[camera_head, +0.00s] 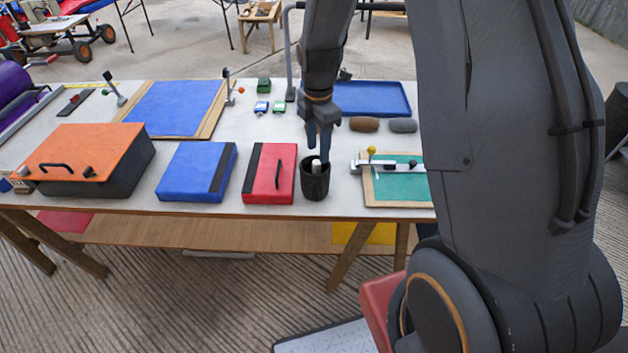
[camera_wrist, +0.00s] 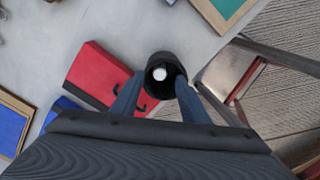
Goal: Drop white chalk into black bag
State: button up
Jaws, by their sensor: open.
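The black bag (camera_head: 315,181) is a small dark open-topped cup shape near the front edge of the table, right of the red case. The white chalk (camera_head: 316,166) shows as a pale piece in its mouth; in the wrist view the chalk (camera_wrist: 159,74) lies inside the dark round opening of the bag (camera_wrist: 166,60). My gripper (camera_head: 319,147) is just above the bag, pointing down. In the wrist view its fingers (camera_wrist: 156,95) are spread to either side of the bag's mouth. Whether a finger touches the chalk or rim cannot be told.
A red case (camera_head: 262,174) stands close left of the bag, with a blue case (camera_head: 190,172) beyond. A green board (camera_head: 400,186) with a pale bar lies to the right. Brown (camera_head: 364,124) and grey (camera_head: 403,125) oval blocks and a blue tray (camera_head: 385,97) lie behind.

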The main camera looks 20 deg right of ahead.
notch_tip(320, 180, up, 8)
jog(key=b, duration=0.2)
jog(key=shift+f, duration=0.2)
dwell(0.3)
jog(key=s+f+m+t+b, duration=0.1)
jog(key=s+m, duration=1.6)
jog(key=m, duration=0.3)
jog(key=shift+s+a+m, duration=0.15)
jog(key=shift+m, duration=0.25)
